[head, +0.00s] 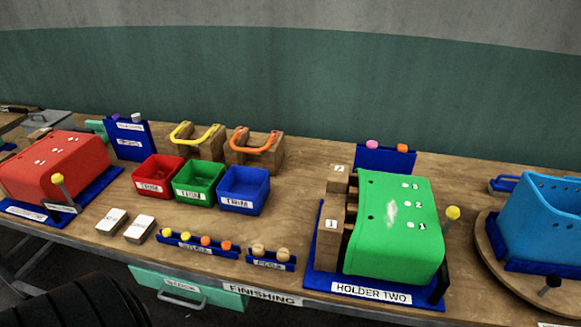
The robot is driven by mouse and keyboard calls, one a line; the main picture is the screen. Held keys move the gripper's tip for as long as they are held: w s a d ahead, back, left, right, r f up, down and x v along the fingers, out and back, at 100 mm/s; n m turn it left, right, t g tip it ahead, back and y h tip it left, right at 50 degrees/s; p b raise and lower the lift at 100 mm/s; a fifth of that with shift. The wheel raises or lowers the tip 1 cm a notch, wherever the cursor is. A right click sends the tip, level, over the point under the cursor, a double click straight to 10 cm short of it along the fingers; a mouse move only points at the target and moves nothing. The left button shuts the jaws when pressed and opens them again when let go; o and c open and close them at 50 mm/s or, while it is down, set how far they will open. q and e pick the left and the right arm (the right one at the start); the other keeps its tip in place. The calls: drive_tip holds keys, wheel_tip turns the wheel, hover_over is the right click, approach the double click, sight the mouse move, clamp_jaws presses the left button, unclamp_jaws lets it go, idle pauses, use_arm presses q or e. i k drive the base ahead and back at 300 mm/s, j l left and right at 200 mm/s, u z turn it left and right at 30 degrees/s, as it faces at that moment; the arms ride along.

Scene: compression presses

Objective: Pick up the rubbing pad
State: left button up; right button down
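Two small pale blocks with white labelled tops lie side by side near the front edge of the bench, left of centre. They are the left block (111,221) and the right block (139,229). Either may be the rubbing pad; their labels are too small to read. Both lie flat with a narrow gap between them. Neither of my grippers is in view.
Red (156,189), green (197,195) and blue (243,204) bins stand behind the blocks. A blue knob rack (205,248) is to their right. A red shell (55,166) stands left, a green one (397,225) right on HOLDER TWO. A drawer (190,292) is below.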

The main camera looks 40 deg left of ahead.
sight(140, 230)
drive_tip(key=u, duration=2.3)
drive_tip(key=z, duration=1.35)
drive_tip(key=u, duration=1.35)
drive_tip(key=i+j, duration=0.2)
drive_tip(key=j, duration=0.2)
drive_tip(key=i+j, duration=0.25)
drive_tip(key=j, duration=0.15)
drive_tip(key=i+j, duration=0.2)
drive_tip(key=j, duration=0.2)
drive_tip(key=z, duration=0.45)
drive_tip(key=j+z, duration=0.1)
drive_tip(key=z, duration=0.3)
drive_tip(key=j+z, duration=0.1)
drive_tip(key=z, duration=0.8)
drive_tip(key=j, duration=0.05)
